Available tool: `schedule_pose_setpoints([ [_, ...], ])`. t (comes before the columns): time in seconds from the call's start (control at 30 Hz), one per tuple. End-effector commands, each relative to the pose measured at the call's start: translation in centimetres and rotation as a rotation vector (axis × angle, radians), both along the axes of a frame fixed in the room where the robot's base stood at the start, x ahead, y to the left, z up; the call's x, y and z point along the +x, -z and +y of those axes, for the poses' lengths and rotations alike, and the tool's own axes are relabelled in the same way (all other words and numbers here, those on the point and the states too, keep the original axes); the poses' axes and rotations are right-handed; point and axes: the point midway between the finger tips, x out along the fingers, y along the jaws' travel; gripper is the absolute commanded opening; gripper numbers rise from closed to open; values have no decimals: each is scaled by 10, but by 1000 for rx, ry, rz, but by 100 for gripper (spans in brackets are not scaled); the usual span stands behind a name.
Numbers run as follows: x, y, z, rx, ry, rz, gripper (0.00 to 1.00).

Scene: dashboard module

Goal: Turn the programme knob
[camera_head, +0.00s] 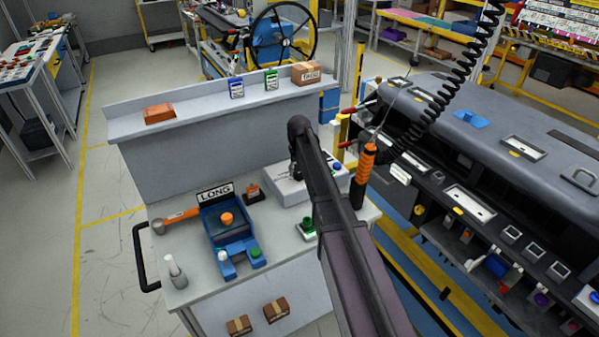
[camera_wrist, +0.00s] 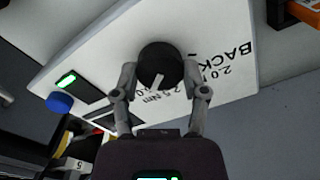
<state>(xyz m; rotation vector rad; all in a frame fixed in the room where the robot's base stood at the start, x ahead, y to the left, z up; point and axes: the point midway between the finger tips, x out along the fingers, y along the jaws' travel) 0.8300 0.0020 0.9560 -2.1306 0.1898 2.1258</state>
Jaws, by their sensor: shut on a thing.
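The programme knob (camera_wrist: 160,64) is a round black knob with a light pointer mark, on a white panel (camera_wrist: 205,28) in the wrist view. Printed torque values and the word BACK stand beside it. My gripper (camera_wrist: 160,78) has one finger on each side of the knob and is shut on it. In the head view my arm reaches down over the white box (camera_head: 291,188) on the bench, and it hides the knob and most of my gripper.
A blue button (camera_wrist: 59,102) and a green-lit display (camera_wrist: 67,80) lie left of the knob. An orange screwdriver (camera_head: 364,165) hangs from a coiled cable right of my arm.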

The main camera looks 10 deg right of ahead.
Motion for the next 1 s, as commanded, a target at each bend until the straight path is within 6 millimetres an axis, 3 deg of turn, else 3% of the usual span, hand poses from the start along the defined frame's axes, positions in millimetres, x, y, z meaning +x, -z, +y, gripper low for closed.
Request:
schedule_pose_setpoints([
  [0.6,-3,1,1,-1,-451,5,10],
  [1.0,-3,1,1,-1,-537,7,10],
])
